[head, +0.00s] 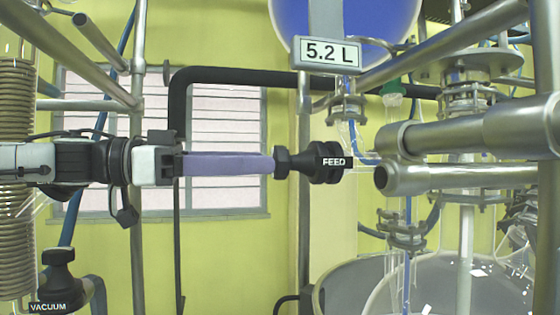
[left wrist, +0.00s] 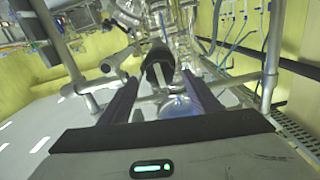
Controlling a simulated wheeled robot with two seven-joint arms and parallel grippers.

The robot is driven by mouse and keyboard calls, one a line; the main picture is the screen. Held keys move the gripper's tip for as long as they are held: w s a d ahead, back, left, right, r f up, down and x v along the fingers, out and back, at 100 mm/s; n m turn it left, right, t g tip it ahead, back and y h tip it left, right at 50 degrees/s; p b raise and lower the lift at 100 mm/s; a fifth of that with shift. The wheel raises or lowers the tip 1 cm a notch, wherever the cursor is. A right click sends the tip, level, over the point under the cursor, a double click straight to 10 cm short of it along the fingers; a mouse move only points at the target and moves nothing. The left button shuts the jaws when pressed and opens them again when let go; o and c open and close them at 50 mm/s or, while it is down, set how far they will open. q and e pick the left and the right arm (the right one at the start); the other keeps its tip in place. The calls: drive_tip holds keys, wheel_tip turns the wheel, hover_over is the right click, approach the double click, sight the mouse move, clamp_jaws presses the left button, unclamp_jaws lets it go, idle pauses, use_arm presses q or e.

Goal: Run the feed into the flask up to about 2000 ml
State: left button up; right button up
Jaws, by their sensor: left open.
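The black FEED knob (head: 325,163) is on a horizontal valve stem at the centre of the head view. My left gripper (head: 272,163) points at it from the left, its purple fingers level with the knob's rear end. In the left wrist view my left gripper (left wrist: 160,82) is open, with the dark knob (left wrist: 157,66) between and just beyond the fingers. The feed vessel (head: 385,18) holds blue liquid at the top, above a "5.2 L" display (head: 327,54). The clear glass flask (head: 435,285) is partly cut off at lower right. Its liquid level is not clear.
A VACUUM knob (head: 57,272) stands at lower left beside a coiled glass condenser (head: 15,150). Steel rods and clamps (head: 470,180) crowd the right. A black pipe (head: 230,75) runs behind. Blue shows in the thin tube (head: 407,210) above the flask.

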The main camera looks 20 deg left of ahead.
sight(277, 162)
use_arm(q)
drive_tip(key=x, duration=0.5)
drive_tip(key=shift+a, duration=0.1)
drive_tip(key=c, duration=1.1)
